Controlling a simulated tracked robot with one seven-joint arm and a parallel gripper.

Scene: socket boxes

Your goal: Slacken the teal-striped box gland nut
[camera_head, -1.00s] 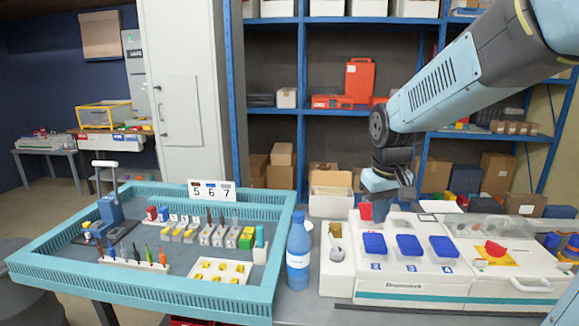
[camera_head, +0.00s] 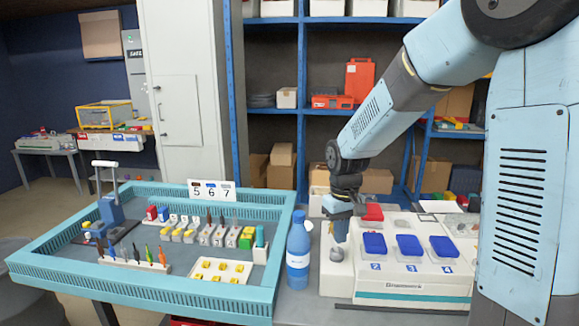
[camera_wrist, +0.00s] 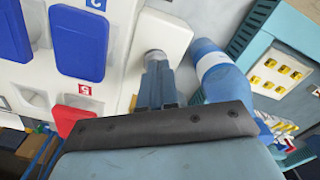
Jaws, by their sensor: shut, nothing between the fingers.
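The white box with the teal stripe (camera_head: 400,288) stands on the bench at the right, with blue lids on top. A round grey fitting (camera_head: 337,254), which looks like the gland nut, sits at its left end. In the wrist view this grey fitting (camera_wrist: 155,56) shows just beyond the fingertips. My gripper (camera_head: 340,238) points down over the left end of the box, shut and empty. In the wrist view its fingers (camera_wrist: 156,78) are together and partly cover the fitting. I cannot tell whether they touch it.
A blue bottle (camera_head: 298,245) stands close on the left of the gripper. A teal-walled tray (camera_head: 150,296) with small parts is further left. Blue lids (camera_head: 409,245) and a red lid (camera_wrist: 72,118) rise beside the gripper. Shelves stand behind.

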